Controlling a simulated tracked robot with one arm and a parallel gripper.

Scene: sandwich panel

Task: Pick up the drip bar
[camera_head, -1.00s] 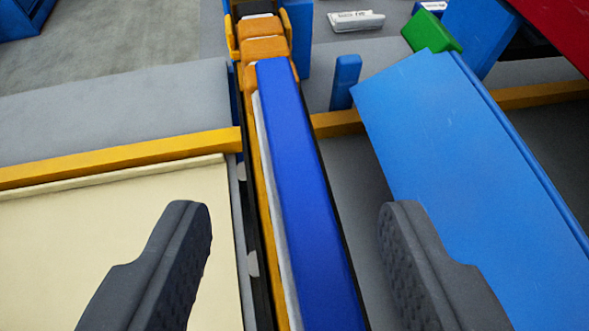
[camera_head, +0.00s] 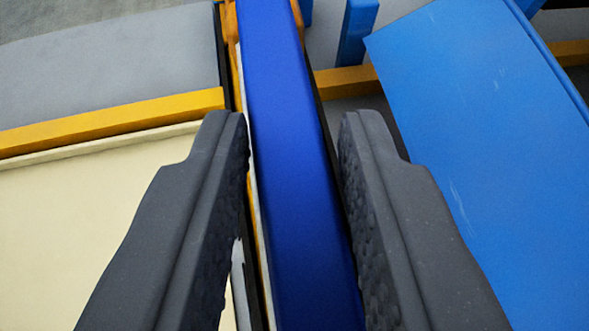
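A long dark-blue bar (camera_head: 290,160), which looks like the drip bar, runs from the top of the picture down to the bottom edge. It lies along an orange and black holder (camera_head: 228,60) with a pale strip at its left side. My gripper (camera_head: 293,130) is open, with one dark finger on each side of the bar. The left finger is very close to the bar's left edge, and a narrow gap shows at the right finger. I cannot tell whether either finger touches it. The near end of the bar is out of view.
A large light-blue panel (camera_head: 490,130) is tilted at the right, close to the right finger. A small blue post (camera_head: 355,32) stands near the top. Grey floor shows at the upper left.

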